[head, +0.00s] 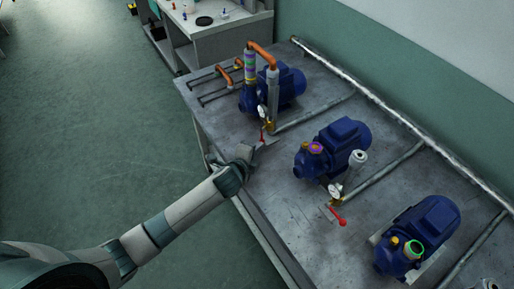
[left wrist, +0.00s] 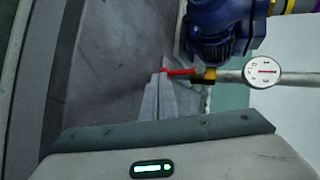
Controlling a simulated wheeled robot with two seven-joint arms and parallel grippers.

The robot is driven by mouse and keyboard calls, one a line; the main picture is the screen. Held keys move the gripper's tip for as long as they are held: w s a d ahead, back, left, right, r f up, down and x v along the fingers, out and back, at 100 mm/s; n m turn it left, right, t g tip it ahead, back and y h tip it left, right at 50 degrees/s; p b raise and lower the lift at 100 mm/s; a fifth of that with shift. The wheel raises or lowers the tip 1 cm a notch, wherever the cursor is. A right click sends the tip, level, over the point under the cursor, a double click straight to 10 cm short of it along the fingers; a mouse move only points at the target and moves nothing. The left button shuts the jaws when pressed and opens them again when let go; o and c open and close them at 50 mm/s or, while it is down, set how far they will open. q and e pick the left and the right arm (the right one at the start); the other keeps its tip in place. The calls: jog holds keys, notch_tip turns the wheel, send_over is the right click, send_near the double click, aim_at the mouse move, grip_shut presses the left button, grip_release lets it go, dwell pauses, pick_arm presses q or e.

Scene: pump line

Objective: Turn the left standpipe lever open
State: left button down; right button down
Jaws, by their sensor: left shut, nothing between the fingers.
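The left standpipe lever (head: 262,134) is a small red handle below a round gauge (head: 261,111), beside the far-left blue pump. In the left wrist view the red lever (left wrist: 180,72) lies level, pointing left from a brass valve (left wrist: 204,75). The gauge (left wrist: 263,71) shows to its right. My left gripper (head: 265,143) is shut and empty, low over the bench at the lever's free end. In the left wrist view its fingertips (left wrist: 160,74) meet the lever's end; whether they touch I cannot tell. My right gripper is in neither view.
A second red lever (head: 337,218) sits by the middle blue pump (head: 335,147). Another blue pump (head: 420,232) stands at the lower right. Orange pipework (head: 262,54) rises behind the left lever. The grey bench (head: 245,195) is bare along its front edge.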

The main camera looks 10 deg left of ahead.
pick_arm(q)
jog(key=shift+w+f, duration=0.1)
jog(key=shift+w, duration=0.15)
jog(key=shift+w+a+r+t, duration=0.2)
jog(key=shift+w+t, duration=0.1)
jog(key=shift+f, duration=0.1)
jog(key=shift+w+r+p, duration=0.1)
jog(key=shift+r+p, duration=0.25)
jog(key=shift+p, duration=0.05)
jog(key=shift+w+r+p, duration=0.15)
jog(key=shift+r+p, duration=0.3)
jog(key=shift+p, duration=0.1)
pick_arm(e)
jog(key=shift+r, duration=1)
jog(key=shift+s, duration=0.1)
